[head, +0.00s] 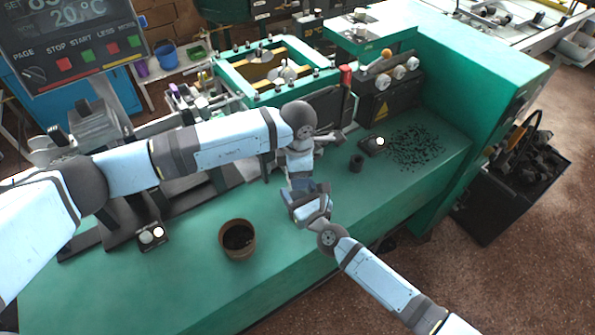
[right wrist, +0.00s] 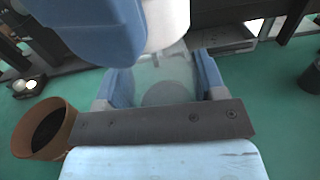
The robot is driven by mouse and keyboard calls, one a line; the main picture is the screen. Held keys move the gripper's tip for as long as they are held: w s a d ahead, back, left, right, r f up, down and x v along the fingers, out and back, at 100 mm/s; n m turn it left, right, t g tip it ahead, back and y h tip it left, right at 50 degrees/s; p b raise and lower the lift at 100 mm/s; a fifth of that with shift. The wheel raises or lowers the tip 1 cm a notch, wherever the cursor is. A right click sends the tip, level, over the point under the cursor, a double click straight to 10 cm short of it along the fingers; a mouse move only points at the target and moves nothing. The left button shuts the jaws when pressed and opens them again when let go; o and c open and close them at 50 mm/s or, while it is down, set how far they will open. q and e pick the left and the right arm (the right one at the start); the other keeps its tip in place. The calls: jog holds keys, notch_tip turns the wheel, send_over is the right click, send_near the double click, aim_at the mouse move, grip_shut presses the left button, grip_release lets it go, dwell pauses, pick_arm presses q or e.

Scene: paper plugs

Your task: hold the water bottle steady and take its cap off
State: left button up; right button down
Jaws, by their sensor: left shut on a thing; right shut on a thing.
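The translucent water bottle (right wrist: 161,76) stands between the two blue fingers of my right gripper in the right wrist view. My right gripper (head: 309,198) is shut on the bottle from its near side, just over the green bench. My left gripper (head: 301,179) comes down from above onto the bottle's top end and is shut. Its blue and white body (right wrist: 105,25) fills the top of the right wrist view. The cap is hidden inside the left gripper, and the grippers hide nearly all of the bottle in the head view.
A brown pot (head: 238,240) with dark contents stands on the green bench (head: 300,270) at left. A small black cylinder (head: 356,163) and scattered black bits (head: 415,147) lie to the right. A green-framed machine (head: 277,73) stands behind. The bench front is clear.

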pick_arm(q)
jog(key=n, duration=1.3)
jog(key=shift+n, duration=0.3)
jog(key=n, duration=0.6)
jog(key=shift+n, duration=0.3)
jog(key=n, duration=0.7)
jog(key=shift+r+n, duration=0.1)
jog(key=shift+n, duration=0.2)
jog(key=shift+r, duration=0.15)
jog(key=shift+r, duration=0.95)
jog(key=shift+r, duration=0.1)
